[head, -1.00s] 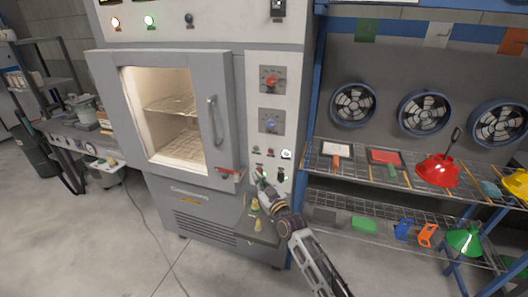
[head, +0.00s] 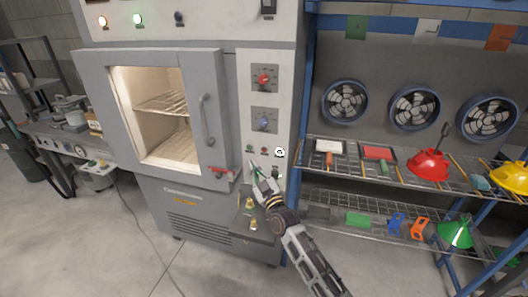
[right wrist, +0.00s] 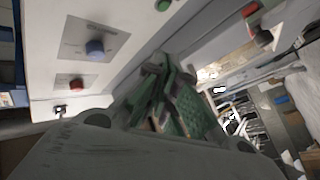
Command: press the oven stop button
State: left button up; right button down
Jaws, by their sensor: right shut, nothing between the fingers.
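The oven (head: 150,190) stands with its grey door in front of a lit chamber with wire racks. On its control panel, a small red button (head: 264,151) sits beside a green button (head: 249,149), below a red knob (head: 264,78) and a blue knob (head: 264,122). My right gripper (head: 256,169) is shut and empty, just below these buttons. I cannot tell whether it touches the panel. In the right wrist view its green-padded fingers (right wrist: 168,95) are together, near a green button (right wrist: 163,5). The red button is not clearly identifiable there. My left gripper is not in view.
A red latch (head: 220,172) sticks out at the door's lower right, left of my gripper. A round white item (head: 280,152) is on the panel's right. A blue-framed wire shelf (head: 400,172) with helmets and tools stands to the right. Floor in front is open.

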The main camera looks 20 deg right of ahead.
aim_at(264, 150)
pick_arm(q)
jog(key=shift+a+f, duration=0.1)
pick_arm(e)
jog(key=shift+w, duration=0.15)
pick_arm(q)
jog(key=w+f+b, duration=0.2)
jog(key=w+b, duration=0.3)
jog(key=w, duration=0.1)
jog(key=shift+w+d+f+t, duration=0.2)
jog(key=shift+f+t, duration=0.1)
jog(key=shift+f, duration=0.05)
pick_arm(e)
jog(key=w+d, duration=0.5)
jog(key=w, duration=0.2)
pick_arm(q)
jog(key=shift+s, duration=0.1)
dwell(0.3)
